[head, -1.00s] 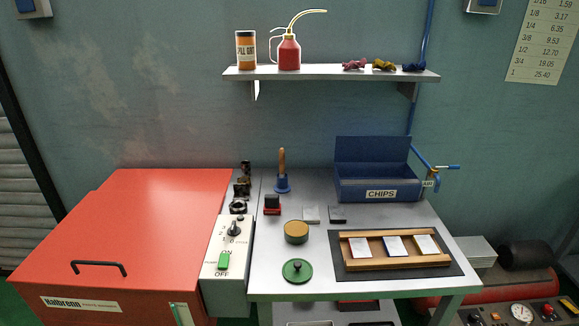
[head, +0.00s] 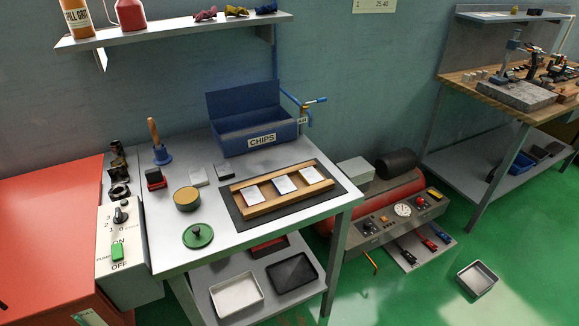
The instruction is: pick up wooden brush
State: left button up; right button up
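I see nothing in the head view that is clearly a wooden brush. An upright tool with a wooden handle and a flared blue base (head: 160,143) stands at the back left of the grey cart top (head: 225,226). I cannot tell whether it is a brush or a hand bell. Small items on the wooden workbench (head: 478,85) at the far right are too small to tell apart. Neither of my grippers is in view.
The cart carries a blue chips bin (head: 258,132), a wooden tray (head: 240,205), a round tin (head: 187,198) and a green disc (head: 198,236). A red machine (head: 50,225) stands left. A metal tray (head: 477,279) lies on the green floor, which has free room at right.

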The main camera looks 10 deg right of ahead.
aim_at(151, 122)
jog(key=i+l+z, duration=0.2)
jog(key=i, duration=0.2)
jog(key=i+l+z, duration=0.25)
jog(key=i, duration=0.15)
jog(key=j, duration=0.1)
